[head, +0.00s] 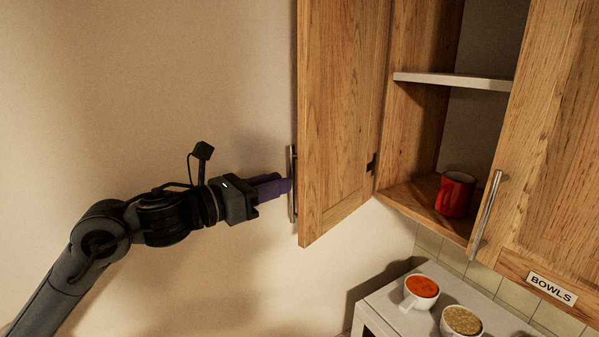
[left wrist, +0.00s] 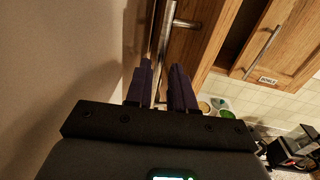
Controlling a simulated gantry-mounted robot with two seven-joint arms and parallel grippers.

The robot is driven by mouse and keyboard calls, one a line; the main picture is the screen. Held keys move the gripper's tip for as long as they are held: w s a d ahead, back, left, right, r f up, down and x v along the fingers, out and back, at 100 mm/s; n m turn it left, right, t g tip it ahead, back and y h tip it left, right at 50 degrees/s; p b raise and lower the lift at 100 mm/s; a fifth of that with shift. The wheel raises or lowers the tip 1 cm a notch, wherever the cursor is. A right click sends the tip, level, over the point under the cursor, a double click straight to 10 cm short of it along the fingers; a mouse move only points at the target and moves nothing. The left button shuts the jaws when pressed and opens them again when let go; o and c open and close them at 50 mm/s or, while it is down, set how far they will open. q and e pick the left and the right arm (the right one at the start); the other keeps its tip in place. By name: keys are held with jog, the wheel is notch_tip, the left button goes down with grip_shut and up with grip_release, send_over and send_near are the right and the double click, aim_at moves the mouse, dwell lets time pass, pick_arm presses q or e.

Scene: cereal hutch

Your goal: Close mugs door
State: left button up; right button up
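The wooden mugs door (head: 338,120) stands wide open on the left of the cabinet in the head view. Its metal bar handle (head: 293,205) is on the outer face near the door's free edge. My left gripper (head: 285,186) is at the handle from the left. In the left wrist view, the two purple fingers (left wrist: 163,80) stand apart with the handle bar (left wrist: 168,35) running between them. A gap shows between the fingers, and they do not look clamped on the bar. My right gripper is not in view.
A red mug (head: 456,194) stands on the floor of the open cabinet, below a pale shelf (head: 452,81). The bowls door (head: 549,150) to the right is shut. Below are two filled white cups, one orange (head: 421,291) and one tan (head: 461,321), on a white surface.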

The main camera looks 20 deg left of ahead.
pick_arm(q)
jog(key=p+x, duration=0.2)
jog(key=x, duration=0.4)
jog(key=shift+w+d, duration=0.1)
jog(key=shift+w, duration=0.1)
grip_shut()
